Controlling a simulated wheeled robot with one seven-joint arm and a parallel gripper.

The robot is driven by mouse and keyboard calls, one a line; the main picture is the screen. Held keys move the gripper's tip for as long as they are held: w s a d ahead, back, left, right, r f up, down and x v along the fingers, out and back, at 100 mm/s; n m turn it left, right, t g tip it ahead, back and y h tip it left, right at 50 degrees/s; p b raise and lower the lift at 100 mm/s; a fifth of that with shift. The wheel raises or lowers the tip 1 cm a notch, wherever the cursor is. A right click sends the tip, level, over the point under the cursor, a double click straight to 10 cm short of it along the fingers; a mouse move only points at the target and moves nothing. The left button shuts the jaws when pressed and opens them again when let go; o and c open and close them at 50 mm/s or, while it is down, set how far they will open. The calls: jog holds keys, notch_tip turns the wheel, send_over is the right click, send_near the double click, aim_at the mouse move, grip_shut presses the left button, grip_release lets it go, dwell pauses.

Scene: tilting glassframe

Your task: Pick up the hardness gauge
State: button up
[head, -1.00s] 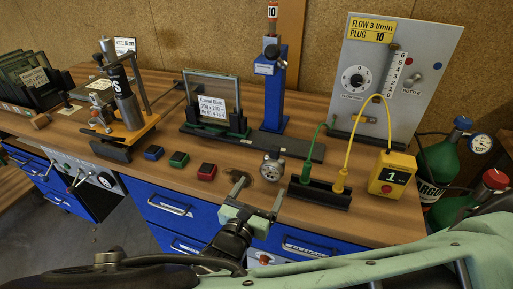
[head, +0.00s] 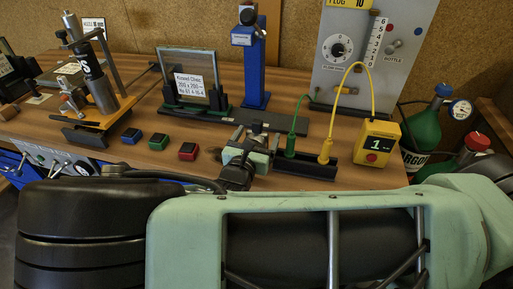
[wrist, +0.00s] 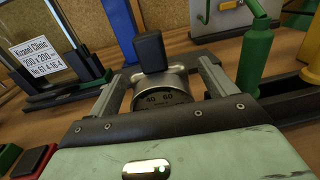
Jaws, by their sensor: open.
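The hardness gauge (wrist: 160,92) is a round metal dial gauge with numbers on its face, seen close up in the wrist view. A dark block-like part (wrist: 150,52) stands at its far side. My gripper (wrist: 164,72) is open, with one finger on each side of the gauge. I cannot tell whether either finger touches it. In the head view my gripper (head: 256,137) is low over the bench, and it mostly hides the gauge. The lower part of the gauge is hidden by the gripper body in the wrist view.
A black holder (head: 315,167) with green and yellow plugs stands close right of my gripper, beside a yellow meter (head: 377,143). Red (head: 188,151), green (head: 159,141) and blue (head: 131,135) buttons lie left. The framed glass (head: 190,80) and blue post (head: 250,60) stand behind.

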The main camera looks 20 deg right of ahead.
aim_at(257, 122)
jog(key=c, duration=1.1)
jog(key=shift+r, duration=0.1)
notch_tip(257, 122, up, 10)
jog(key=shift+f, duration=0.1)
jog(key=o, duration=0.4)
jog(key=shift+c, duration=0.2)
jog(key=c, duration=0.4)
jog(key=shift+a, duration=0.15)
